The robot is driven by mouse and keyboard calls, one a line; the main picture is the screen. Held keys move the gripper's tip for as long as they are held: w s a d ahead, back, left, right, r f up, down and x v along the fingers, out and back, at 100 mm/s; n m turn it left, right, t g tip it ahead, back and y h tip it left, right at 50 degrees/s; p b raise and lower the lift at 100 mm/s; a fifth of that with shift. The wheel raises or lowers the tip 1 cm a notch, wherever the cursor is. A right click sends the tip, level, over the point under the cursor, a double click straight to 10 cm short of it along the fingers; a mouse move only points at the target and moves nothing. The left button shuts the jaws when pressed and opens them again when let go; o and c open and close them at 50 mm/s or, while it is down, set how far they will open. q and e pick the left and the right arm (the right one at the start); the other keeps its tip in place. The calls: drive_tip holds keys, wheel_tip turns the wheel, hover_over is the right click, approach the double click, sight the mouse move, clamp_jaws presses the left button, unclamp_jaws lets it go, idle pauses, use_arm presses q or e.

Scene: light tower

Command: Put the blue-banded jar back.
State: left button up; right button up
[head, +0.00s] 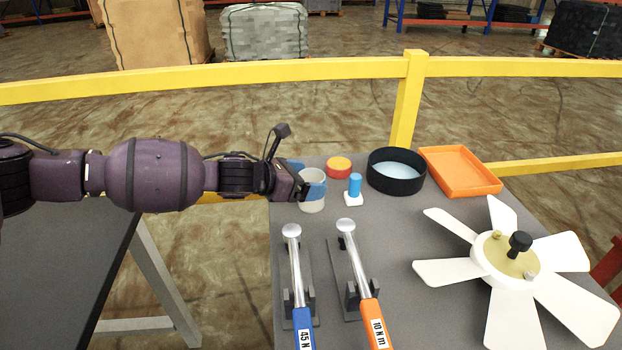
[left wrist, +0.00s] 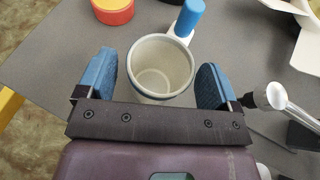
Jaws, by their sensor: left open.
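The blue-banded jar (head: 312,205) is an open, pale grey cup standing upright on the grey table, near its left back edge. In the left wrist view the jar (left wrist: 160,68) appears empty, with a thin blue line below its rim. My left gripper (head: 305,181) is at the jar, coming from the left. In the left wrist view my left gripper (left wrist: 157,80) is open, its two blue pads on either side of the jar, with a visible gap on each side. The jar's base is partly hidden. My right gripper is not in view.
Close by are a red-and-yellow round tin (head: 339,167), a blue cylinder on a white base (head: 354,187), a black round bin (head: 396,172) and an orange tray (head: 460,172). Two torque wrenches (head: 294,265) and a white fan (head: 505,262) lie in front. A yellow rail (head: 407,100) stands behind.

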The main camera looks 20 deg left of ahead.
use_arm(q)
drive_tip(key=p+v, duration=0.2)
drive_tip(key=v, duration=0.8)
drive_tip(key=shift+s+r, duration=0.15)
drive_tip(key=shift+a, duration=0.1)
